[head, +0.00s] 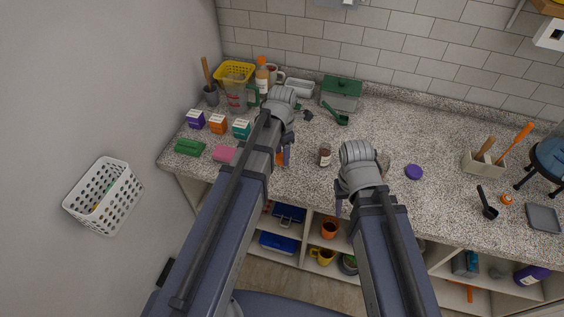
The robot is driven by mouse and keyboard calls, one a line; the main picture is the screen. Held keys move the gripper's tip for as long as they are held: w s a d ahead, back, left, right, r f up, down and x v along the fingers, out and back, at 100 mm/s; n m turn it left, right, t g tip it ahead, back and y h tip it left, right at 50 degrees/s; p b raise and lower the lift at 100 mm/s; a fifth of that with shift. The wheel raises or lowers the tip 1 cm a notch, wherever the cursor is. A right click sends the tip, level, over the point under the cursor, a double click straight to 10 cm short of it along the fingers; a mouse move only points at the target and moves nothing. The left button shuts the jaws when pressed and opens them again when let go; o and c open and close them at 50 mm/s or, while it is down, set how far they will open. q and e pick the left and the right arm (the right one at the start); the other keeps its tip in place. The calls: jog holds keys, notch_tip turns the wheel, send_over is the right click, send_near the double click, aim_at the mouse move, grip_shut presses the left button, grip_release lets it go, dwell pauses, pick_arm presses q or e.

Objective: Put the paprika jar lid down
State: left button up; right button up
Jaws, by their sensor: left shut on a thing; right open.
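My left gripper (286,156) is shut over the counter left of the middle, mostly hidden by its own arm. A small orange-red piece (279,159) shows at its fingers; it looks like the paprika jar lid, but most of it is hidden. A small brown jar with a pale label (324,155), likely the paprika jar, stands upright on the counter to the right of that gripper. My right gripper (340,208) is open and empty near the counter's front edge, partly hidden by its arm.
The speckled counter (380,130) has free room right of the jar. A purple lid-like disc (413,172) lies there. A pink sponge (224,154) and small boxes (218,124) are left.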

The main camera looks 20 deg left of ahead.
pick_arm(q)
notch_tip(320, 180, down, 3)
jog(key=shift+f+b, duration=0.15)
jog(key=shift+b, duration=1.1)
jog(key=o, duration=1.3)
jog(key=shift+c, duration=0.2)
notch_tip(320, 180, up, 12)
jog(key=p, duration=1.2)
jog(key=shift+r, duration=0.2)
